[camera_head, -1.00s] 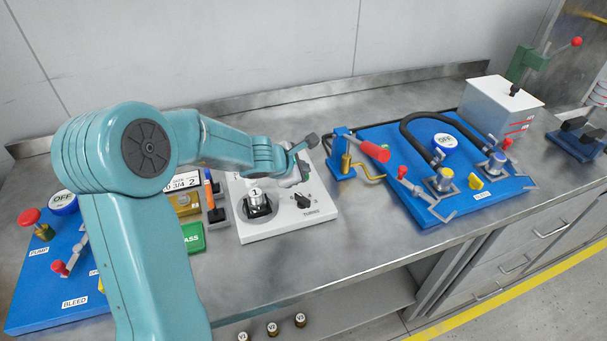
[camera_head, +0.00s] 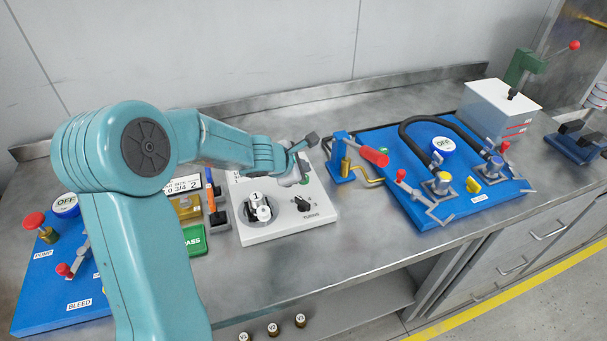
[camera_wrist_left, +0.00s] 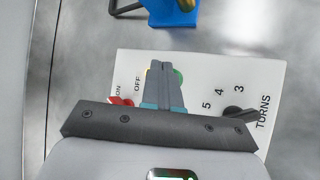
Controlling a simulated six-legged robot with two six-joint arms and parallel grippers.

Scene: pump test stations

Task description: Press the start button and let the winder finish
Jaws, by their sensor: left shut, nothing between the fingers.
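The winder is a white panel (camera_head: 285,224) on the steel bench, with a black TURNS knob (camera_head: 302,204) and a round black holder carrying white pieces, one marked 1 (camera_head: 256,197). In the left wrist view its panel shows a red switch (camera_wrist_left: 122,101) by ON and OFF, the numbers 3, 4 and 5, and the dark knob (camera_wrist_left: 238,113). My left gripper (camera_wrist_left: 163,68) is shut and empty, over the green start button (camera_wrist_left: 179,76). The fingers cover most of the button, so I cannot tell whether they touch it. My right gripper is out of view.
A blue crank stand with a red handle (camera_head: 374,156) stands just right of the winder. A blue hose board (camera_head: 410,207) lies beyond it. A green PASS block (camera_head: 194,240) and another blue board (camera_head: 40,308) are to the left.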

